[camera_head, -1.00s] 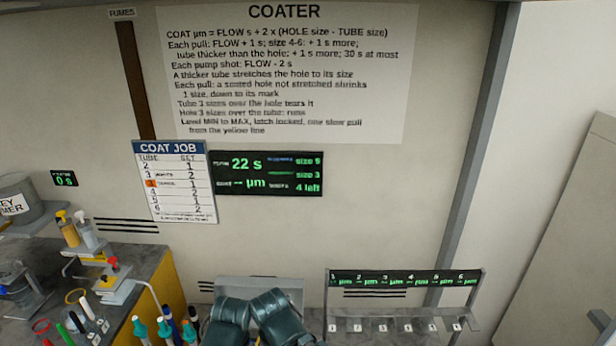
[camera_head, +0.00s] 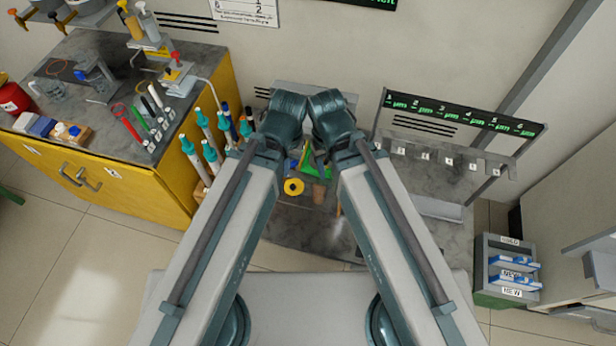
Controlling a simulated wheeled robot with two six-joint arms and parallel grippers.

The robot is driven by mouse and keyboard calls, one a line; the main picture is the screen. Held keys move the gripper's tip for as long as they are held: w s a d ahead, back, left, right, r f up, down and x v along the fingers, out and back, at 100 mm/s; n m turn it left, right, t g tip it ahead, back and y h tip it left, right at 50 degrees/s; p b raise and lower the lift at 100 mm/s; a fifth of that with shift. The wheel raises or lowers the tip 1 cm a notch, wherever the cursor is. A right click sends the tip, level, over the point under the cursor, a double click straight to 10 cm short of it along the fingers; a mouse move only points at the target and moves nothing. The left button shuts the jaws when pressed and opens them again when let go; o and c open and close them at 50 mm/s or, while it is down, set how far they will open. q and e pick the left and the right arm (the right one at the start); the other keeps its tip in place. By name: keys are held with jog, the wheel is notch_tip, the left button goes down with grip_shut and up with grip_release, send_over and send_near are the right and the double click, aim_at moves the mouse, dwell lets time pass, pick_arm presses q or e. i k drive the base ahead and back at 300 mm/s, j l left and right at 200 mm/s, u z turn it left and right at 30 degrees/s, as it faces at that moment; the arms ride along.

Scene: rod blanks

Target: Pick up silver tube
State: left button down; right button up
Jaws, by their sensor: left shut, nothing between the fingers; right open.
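I cannot pick out the silver tube for certain. Several slim rods in red, green, white and dark colours stand or lean in small white holders (camera_head: 158,134) on the dark bench top at left; one of the pale ones may be silver. My two arms reach forward over the middle worktop, well to the right of these rods. My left gripper (camera_head: 294,160) is mostly hidden by its wrist; it is shut and empty. My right gripper (camera_head: 322,162) is partly hidden beside it and is open. Neither touches a rod on the bench.
Teal-capped bottles or pens (camera_head: 205,140) stand between the yellow cabinet (camera_head: 110,183) and my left arm. A yellow ring (camera_head: 293,187) lies on the worktop between my arms. A numbered rack (camera_head: 455,150) stands right.

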aim_at(202, 121)
jog(key=i+j+u, duration=0.7)
